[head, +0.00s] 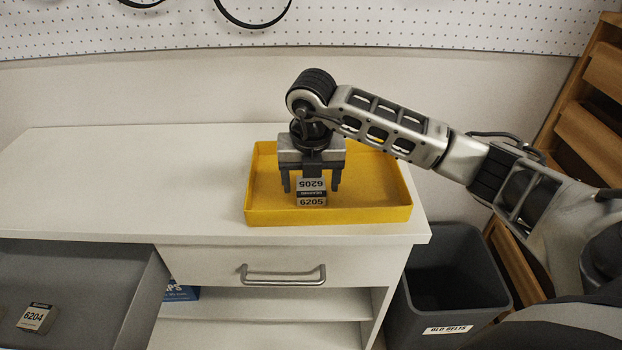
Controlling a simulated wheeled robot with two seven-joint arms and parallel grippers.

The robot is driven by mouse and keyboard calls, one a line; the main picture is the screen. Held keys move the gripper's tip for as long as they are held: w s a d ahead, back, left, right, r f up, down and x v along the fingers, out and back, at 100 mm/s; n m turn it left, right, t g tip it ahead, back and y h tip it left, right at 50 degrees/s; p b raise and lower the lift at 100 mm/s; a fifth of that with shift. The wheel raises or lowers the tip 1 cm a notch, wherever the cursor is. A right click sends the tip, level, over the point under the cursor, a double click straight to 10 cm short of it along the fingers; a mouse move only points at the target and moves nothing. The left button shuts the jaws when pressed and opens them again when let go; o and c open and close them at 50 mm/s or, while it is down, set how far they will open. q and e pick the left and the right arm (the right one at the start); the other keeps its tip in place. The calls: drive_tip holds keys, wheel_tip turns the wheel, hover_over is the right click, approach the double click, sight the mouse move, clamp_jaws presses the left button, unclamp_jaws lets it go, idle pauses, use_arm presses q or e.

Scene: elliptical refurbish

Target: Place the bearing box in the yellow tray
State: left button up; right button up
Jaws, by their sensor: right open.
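The bearing box (311,201), a small grey box marked 6205, appears to be inside the yellow tray (375,214), near its front wall. Its contact with the tray floor is hard to make out. My right gripper (311,184) points down over the tray. Its fingers are open, one on each side of the box with gaps showing. The tray sits on the right part of the white counter. My left gripper is not in view.
Another box (35,318) marked 6204 lies in the open grey drawer (75,275) at lower left. A dark bin (455,275) labelled OLD BELTS stands right of the counter. The counter top (130,185) left of the tray is clear. A pegboard (400,22) is behind.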

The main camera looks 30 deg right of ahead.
sight(312, 192)
wheel_tip(312, 192, up, 12)
drive_tip(key=s, duration=0.1)
drive_tip(key=shift+s+a, duration=0.3)
drive_tip(key=shift+a, duration=0.15)
idle(0.3)
